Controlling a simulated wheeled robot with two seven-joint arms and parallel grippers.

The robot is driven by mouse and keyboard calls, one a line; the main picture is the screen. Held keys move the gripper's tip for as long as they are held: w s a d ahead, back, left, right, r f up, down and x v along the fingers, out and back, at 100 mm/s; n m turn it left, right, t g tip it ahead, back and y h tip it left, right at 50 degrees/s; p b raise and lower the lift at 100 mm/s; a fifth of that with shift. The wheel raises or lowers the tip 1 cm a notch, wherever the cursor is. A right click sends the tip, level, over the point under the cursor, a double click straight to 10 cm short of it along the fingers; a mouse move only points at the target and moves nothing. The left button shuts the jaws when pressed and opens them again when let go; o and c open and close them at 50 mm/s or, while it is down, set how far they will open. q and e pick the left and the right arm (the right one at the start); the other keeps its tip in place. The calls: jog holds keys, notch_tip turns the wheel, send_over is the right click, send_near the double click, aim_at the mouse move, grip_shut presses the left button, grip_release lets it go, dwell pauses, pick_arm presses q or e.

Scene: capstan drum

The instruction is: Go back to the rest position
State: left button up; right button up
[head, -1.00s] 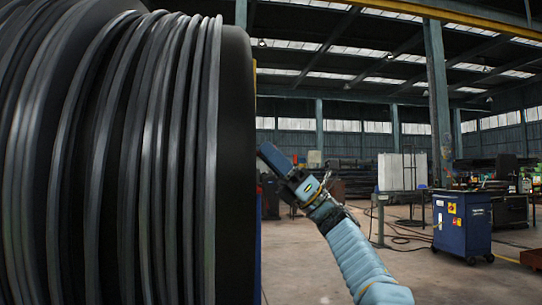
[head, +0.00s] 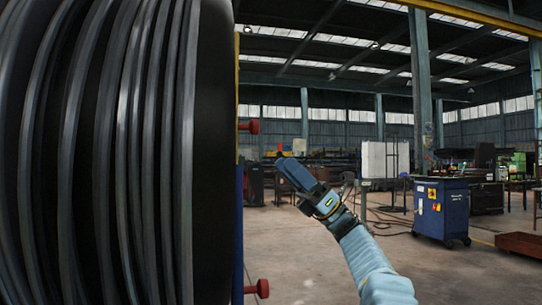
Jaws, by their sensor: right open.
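The large black capstan drum (head: 212,150) with dark cable wound around it fills the left of the head view. My right gripper (head: 285,166) is right of the drum, at the end of my light blue arm, which comes in from the lower right. It points up and to the left, apart from the drum, and is open with nothing seen in it. My left gripper is not in view.
Red knobs (head: 263,288) stick out from a blue and yellow frame (head: 239,215) at the drum's right side. A blue cabinet on wheels (head: 441,212) and a red tray (head: 519,244) stand at the right. A white panel (head: 384,159) stands farther back. The floor (head: 300,262) between is clear.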

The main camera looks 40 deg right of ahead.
jog(key=shift+v, duration=1.25)
